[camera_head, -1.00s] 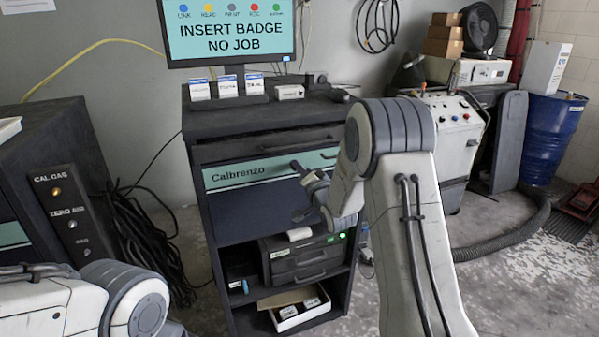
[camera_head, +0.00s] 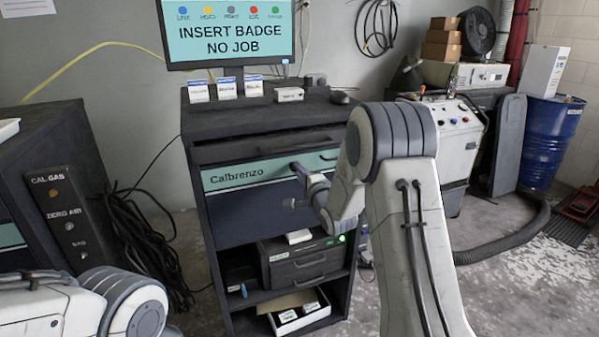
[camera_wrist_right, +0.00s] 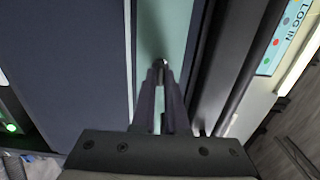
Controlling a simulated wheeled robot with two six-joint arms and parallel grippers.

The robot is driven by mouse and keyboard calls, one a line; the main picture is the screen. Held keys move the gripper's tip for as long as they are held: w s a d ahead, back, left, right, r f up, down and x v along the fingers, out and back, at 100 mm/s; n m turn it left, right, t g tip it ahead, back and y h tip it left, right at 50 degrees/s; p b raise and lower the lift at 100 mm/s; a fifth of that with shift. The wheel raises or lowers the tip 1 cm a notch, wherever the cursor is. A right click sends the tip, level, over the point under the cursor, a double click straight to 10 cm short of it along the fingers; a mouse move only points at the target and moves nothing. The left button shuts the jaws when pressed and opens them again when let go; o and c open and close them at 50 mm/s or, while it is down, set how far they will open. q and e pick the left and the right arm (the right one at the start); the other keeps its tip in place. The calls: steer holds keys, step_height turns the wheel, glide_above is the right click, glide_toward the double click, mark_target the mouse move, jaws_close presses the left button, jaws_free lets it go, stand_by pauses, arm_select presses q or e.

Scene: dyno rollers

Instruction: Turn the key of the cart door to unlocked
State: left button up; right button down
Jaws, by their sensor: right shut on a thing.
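The cart (camera_head: 222,225) is dark with a teal band (camera_head: 236,176) marked "Calbrenzo" above a dark blue door panel (camera_head: 240,216). My right gripper (camera_head: 298,168) reaches the right half of the teal band from the right. In the right wrist view my right gripper (camera_wrist_right: 160,68) has its fingers closed together with the tips against the teal band (camera_wrist_right: 165,25). The key itself is hidden by the fingers, so its turned angle cannot be told.
A monitor (camera_head: 228,35) reading "INSERT BADGE NO JOB" stands above the cart. A dark cabinet (camera_head: 65,215) is at the left. A white-fronted machine (camera_head: 462,130) and a blue drum (camera_head: 550,140) stand at the right. A grey box (camera_head: 300,266) sits on the cart's shelf.

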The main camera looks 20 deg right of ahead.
steer(key=shift+d, duration=0.1)
stand_by(0.3)
steer(key=c, duration=0.9)
jaws_free()
steer(key=shift+c, duration=0.2)
steer(key=shift+s, duration=0.1)
steer(key=s+b, duration=0.1)
steer(key=s, duration=0.9)
steer(key=shift+s+d, duration=0.15)
steer(key=s+a+n+g+y+p, duration=0.1)
steer(key=s+a+n+g+p, duration=0.35)
steer(key=a, duration=0.45)
steer(key=s+a+n+g+y+p, duration=0.1)
steer(key=s+a+n+g, duration=0.35)
steer(key=a+n, duration=0.3)
steer(key=s+a+n+g+p, duration=0.1)
steer(key=s+n+g, duration=0.2)
steer(key=s, duration=0.6)
steer(key=s+a+r+n+g+h+p, duration=0.1)
steer(key=s+a+n+g+p, duration=0.1)
steer(key=s+n, duration=0.3)
steer(key=s+a+r+n+g+p, duration=0.1)
steer(key=s+n+g, duration=0.3)
steer(key=s, duration=0.8)
steer(key=shift+s+a+r+n+h, duration=0.2)
steer(key=shift+s+a+n+h, duration=0.1)
steer(key=shift+s+a+n, duration=0.15)
